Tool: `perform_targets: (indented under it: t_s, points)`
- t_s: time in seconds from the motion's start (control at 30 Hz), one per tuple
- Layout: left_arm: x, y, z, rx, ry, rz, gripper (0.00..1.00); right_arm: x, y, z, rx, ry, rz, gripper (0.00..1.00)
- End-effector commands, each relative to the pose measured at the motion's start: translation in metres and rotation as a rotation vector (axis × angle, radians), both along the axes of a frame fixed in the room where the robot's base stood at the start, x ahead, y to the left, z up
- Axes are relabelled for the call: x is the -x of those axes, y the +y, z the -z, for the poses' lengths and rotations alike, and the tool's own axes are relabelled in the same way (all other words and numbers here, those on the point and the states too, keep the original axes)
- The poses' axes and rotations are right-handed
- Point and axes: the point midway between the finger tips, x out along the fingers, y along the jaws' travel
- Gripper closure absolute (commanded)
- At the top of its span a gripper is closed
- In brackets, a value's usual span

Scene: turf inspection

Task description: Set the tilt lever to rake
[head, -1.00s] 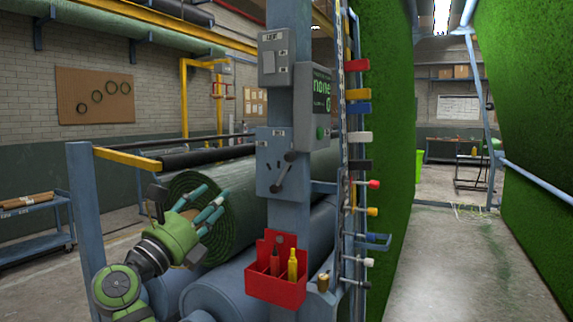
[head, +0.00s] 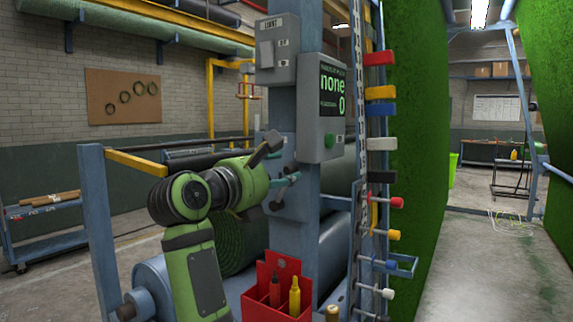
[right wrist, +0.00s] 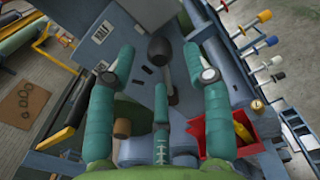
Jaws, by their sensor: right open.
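The tilt lever (right wrist: 161,50) shows in the right wrist view as a dark rounded knob on a short grey shaft, standing on a blue-grey box on the post. My right gripper (right wrist: 160,36) is open, its teal fingers on either side of the knob, with a gap to each side. My left gripper is not in view.
A grey display box (head: 321,108) reading "none 0" and a switch box (head: 278,50) sit above on the post. A red bin (head: 274,301) with a yellow bottle hangs below. Coloured pegs (head: 381,92) stick out at right. Green turf (head: 428,100) hangs beyond.

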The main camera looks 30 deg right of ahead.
Motion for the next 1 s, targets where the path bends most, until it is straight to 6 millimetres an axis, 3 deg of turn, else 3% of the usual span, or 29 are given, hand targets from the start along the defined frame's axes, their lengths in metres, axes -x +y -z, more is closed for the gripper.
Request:
perform_targets:
  t_s: [0.2, 0.5, 0.53, 0.63, 1.0]
  points:
    - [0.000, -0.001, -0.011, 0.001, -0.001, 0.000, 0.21, -0.009, -0.021, -0.001, 0.001, 0.002, 0.002, 0.49]
    - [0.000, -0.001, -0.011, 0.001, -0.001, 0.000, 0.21, -0.010, -0.024, 0.001, 0.000, 0.001, 0.000, 0.49]
    - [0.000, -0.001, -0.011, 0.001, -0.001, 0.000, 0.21, -0.010, -0.024, 0.001, 0.000, 0.001, 0.000, 0.57]
    - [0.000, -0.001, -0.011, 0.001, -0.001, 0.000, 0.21, -0.010, -0.024, 0.001, 0.000, 0.001, 0.000, 0.97]
    - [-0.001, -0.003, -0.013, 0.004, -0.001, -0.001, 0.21, -0.011, -0.030, 0.001, 0.001, 0.016, 0.002, 1.00]
